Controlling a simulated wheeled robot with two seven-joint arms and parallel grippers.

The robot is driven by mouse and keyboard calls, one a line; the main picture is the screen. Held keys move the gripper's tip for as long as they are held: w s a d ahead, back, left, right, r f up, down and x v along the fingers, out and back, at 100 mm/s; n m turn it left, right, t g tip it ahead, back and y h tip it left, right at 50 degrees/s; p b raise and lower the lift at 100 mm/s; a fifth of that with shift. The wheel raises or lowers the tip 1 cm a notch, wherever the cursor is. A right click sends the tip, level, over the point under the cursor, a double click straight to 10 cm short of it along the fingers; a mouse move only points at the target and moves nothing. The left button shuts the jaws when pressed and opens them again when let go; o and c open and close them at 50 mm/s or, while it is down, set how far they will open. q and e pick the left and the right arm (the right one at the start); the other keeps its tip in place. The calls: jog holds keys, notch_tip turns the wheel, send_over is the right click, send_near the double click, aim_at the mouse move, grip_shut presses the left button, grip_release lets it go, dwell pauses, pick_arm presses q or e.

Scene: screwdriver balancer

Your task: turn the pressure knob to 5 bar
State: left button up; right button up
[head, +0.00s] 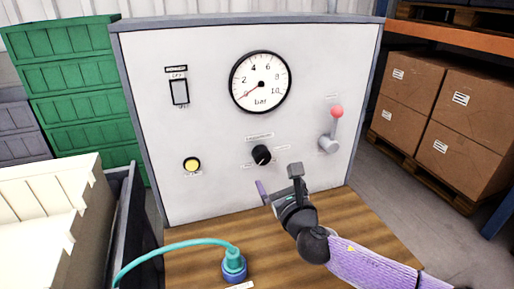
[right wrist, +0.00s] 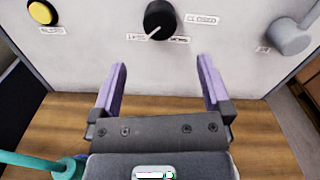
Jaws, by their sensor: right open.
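The pressure knob (head: 261,155) is a round black knob on the white panel, below the gauge. In the right wrist view the knob (right wrist: 159,18) has a white pointer line aimed down and left, toward the small labels under it. The round gauge (head: 261,82) is marked in bar, and its red needle points to the lower left, near the bottom of the scale. My right gripper (head: 278,180) is open and empty, below and in front of the knob, not touching it. Its purple fingers (right wrist: 162,70) are spread in the wrist view. My left gripper is out of view.
The panel also carries a switch (head: 180,92), a yellow button (head: 191,164) and a red-tipped lever (head: 335,125) right of the knob. A teal hose with a blue fitting (head: 234,268) rests on the wooden bench (head: 190,262). The space before the knob is clear.

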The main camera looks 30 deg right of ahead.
aim_at(264, 160)
jog(key=b+x, duration=0.2)
jog(key=x, duration=0.6)
jog(key=shift+a+f, duration=0.1)
jog(key=shift+w+b, duration=0.35)
jog(key=shift+w, duration=0.1)
jog(key=shift+c, duration=0.4)
jog(key=c, duration=1.2)
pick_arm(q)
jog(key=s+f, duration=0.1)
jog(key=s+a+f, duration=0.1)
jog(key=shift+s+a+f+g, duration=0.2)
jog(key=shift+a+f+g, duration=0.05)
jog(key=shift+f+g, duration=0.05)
